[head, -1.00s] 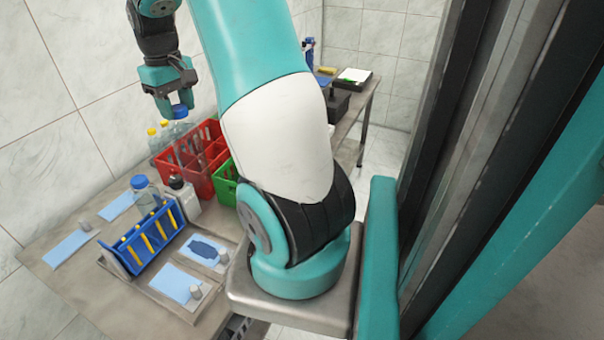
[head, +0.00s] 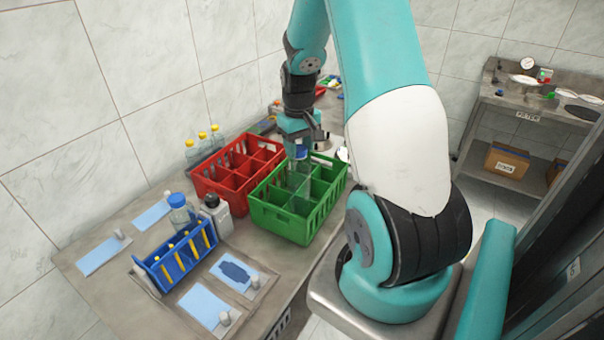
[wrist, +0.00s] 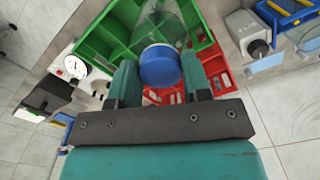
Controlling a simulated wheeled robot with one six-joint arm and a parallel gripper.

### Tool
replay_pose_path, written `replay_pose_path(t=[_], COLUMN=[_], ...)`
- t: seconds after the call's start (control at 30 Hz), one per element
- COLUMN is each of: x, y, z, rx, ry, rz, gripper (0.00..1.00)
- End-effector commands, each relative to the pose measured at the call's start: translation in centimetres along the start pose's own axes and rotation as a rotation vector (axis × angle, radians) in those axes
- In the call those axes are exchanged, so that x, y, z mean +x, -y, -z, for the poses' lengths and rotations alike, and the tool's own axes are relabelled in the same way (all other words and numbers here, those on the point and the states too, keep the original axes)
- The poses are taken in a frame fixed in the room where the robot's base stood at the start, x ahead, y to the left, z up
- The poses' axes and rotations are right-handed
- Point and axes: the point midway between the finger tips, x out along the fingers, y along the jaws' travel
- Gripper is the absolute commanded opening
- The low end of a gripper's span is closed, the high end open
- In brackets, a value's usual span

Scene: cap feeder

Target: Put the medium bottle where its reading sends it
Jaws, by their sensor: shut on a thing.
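My gripper (head: 297,137) is shut on a clear bottle (head: 298,180) with a blue cap. The bottle hangs upright below the jaws, over the green crate (head: 310,232), with its lower part between the crate's dividers. I cannot tell whether its base touches the crate floor. In the wrist view my gripper (wrist: 160,80) has its fingers on either side of the blue cap (wrist: 160,66), and the bottle body (wrist: 166,25) reaches toward the green crate (wrist: 92,58). No reading shows on the bottle.
The red crate (head: 228,203) stands left of the green one, with several yellow-capped bottles (head: 204,146) behind it. A side table with a dial gauge (head: 527,63) is at right.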

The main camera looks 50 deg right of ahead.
Motion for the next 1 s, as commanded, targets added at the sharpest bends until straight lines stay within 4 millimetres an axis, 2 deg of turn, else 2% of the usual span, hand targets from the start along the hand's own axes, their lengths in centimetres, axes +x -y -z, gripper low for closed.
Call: replay_pose_path(t=[0.1,0.2,0.43,0.6,0.73,1.0], x=[2.7,4.5,6.6,8.9,9.7,9.9], y=[0.0,-0.1,-0.2,-0.2,-0.2,-0.2], z=[-0.1,0.0,0.0,0.1,0.1,0.1], rx=[0.001,0.001,0.002,0.002,0.002,0.002], ry=[0.005,0.002,0.000,0.000,-0.002,-0.003], rz=[0.001,0.001,0.000,0.000,-0.001,-0.001], gripper=[0.23,0.23,0.23,0.23,0.23,0.23])
